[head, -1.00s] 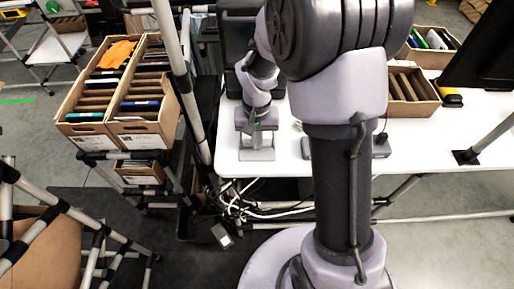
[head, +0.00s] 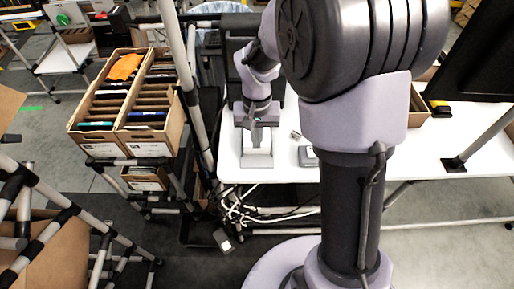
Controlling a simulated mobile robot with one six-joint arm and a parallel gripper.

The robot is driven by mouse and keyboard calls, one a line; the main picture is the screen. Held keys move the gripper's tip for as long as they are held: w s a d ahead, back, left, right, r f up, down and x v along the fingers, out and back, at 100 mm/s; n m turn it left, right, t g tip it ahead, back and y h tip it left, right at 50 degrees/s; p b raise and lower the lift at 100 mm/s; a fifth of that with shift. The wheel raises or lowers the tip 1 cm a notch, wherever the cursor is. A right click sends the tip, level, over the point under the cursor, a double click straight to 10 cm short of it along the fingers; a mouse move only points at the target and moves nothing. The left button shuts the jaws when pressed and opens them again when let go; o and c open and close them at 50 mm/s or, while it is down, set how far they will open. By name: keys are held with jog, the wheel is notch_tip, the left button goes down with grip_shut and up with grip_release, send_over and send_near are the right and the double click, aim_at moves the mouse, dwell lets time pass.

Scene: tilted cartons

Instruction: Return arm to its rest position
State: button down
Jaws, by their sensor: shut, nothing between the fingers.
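My arm stands in the right half of the head view, its thick upper links covering part of the white table (head: 290,160). My gripper (head: 257,150) hangs over the left end of the white table, pointing down. Its pale fingers show in front of the white top and hold nothing. Whether the fingertips touch the table is too small to tell.
Two tilted cartons (head: 150,142) with dividers and flat items stand on a rack at left; an orange cloth (head: 125,66) lies in one. A smaller carton (head: 145,178) sits below. A dark monitor (head: 485,55) stands at right. Cables (head: 240,210) hang under the table.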

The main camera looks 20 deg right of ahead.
jog(key=s+a+r+t+y, duration=0.1)
jog(key=s+a+r+t, duration=0.1)
jog(key=s+r, duration=0.6)
jog(key=s+a+r+t+y+b, duration=0.1)
jog(key=s+a+r+t, duration=0.2)
jog(key=s+r, duration=0.5)
jog(key=s, duration=0.3)
jog(key=shift+a+m+t, duration=0.35)
jog(key=shift+m+t, duration=0.05)
